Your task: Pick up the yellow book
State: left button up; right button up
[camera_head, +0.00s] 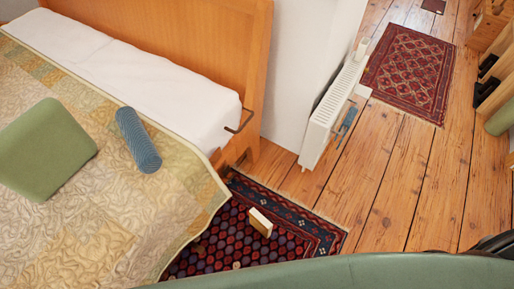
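A small block-like thing (261,222) with a yellowish-tan side and a pale edge stands upright on the patterned rug beside the bed. It looks like the yellow book, though it is too small to be sure. Nothing is touching it from above. Neither of my grippers shows in the head view.
The bed (95,55) with a green cushion (45,150) and blue bolster (138,140) fills the left. A white radiator (330,105) stands at the wall. A curved green surface (400,272) crosses the bottom. Wooden floor (400,190) is clear toward a red rug (410,72).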

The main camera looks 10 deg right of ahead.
aim_at(259, 223)
jog(key=k+l, duration=0.35)
jog(key=k, duration=0.15)
jog(key=k+l+u, duration=0.1)
jog(key=k+l, duration=0.2)
jog(key=k, duration=0.15)
